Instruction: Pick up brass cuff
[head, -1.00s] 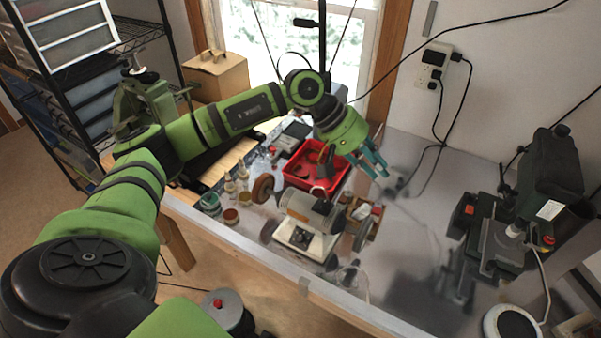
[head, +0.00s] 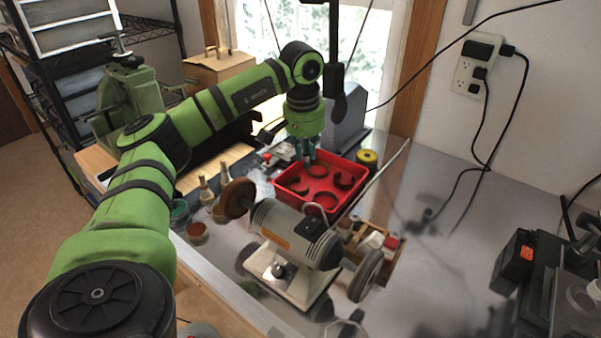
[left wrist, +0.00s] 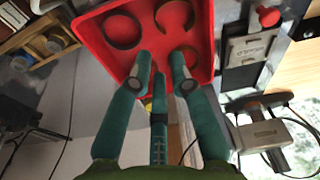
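A red tray (head: 285,192) in the head view holds several dark or brownish cuffs. One brownish cuff (head: 318,171) lies near its back edge, and a darker cuff (head: 344,181) lies to its right. I cannot tell for sure which is brass. My left gripper (head: 308,161) points down over the tray's back left edge. In the left wrist view its teal fingers (left wrist: 161,72) are apart with nothing between them. A brownish cuff (left wrist: 174,16) lies beyond the fingertips, and another cuff (left wrist: 188,55) is partly hidden by a finger. My right gripper is out of view.
A bench grinder (head: 292,237) stands in front of the tray. A yellow spool (head: 367,159) sits behind it at the right. Small jars (head: 197,232) and bottles stand to the left. A small wooden box (head: 385,252) lies right of the grinder.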

